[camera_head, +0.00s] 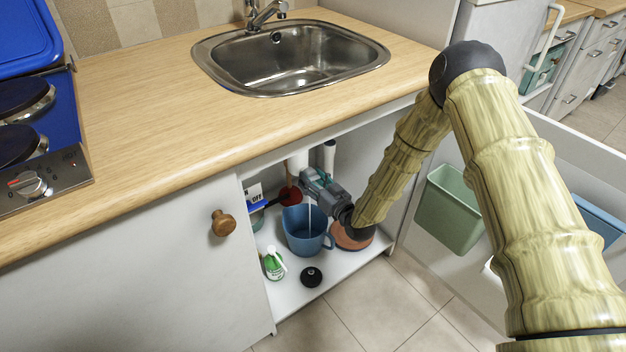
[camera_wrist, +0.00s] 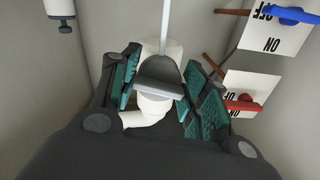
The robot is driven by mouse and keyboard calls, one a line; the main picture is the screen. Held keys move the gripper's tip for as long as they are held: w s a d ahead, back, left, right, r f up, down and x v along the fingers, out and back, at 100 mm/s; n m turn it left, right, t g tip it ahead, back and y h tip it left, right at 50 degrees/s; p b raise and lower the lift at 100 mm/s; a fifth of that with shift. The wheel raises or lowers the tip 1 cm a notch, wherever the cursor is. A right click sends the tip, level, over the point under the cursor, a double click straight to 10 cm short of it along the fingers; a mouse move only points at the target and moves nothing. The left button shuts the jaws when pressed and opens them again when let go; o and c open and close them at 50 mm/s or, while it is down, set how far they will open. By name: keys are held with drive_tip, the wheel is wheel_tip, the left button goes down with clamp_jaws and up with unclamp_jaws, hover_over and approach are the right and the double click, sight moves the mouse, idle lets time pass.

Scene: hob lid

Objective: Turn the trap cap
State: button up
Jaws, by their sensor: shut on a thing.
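My gripper (camera_head: 322,186) is inside the open cabinet under the sink, above the blue bucket (camera_head: 296,239). In the wrist view its teal-padded fingers (camera_wrist: 158,92) stand on both sides of the grey trap cap (camera_wrist: 158,90) and are shut on it. The cap sits against the white trap (camera_wrist: 152,106), whose curved pipe shows just below it in that view. A thin pale streak (camera_wrist: 165,30) runs from the cap to the picture's top. In the head view a similar streak drops into the bucket. The gripper hides the cap there.
A red valve handle (camera_wrist: 243,104) and a blue one (camera_wrist: 290,15) have ON/OFF plates beside the trap. A green-and-white bottle (camera_head: 273,264) and a black round piece (camera_head: 312,277) are on the cabinet floor. The open door at right carries a green bin (camera_head: 450,212).

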idle(0.3)
drive_tip(key=o, duration=1)
drive_tip(key=v, duration=1.2)
drive_tip(key=shift+f, duration=0.1)
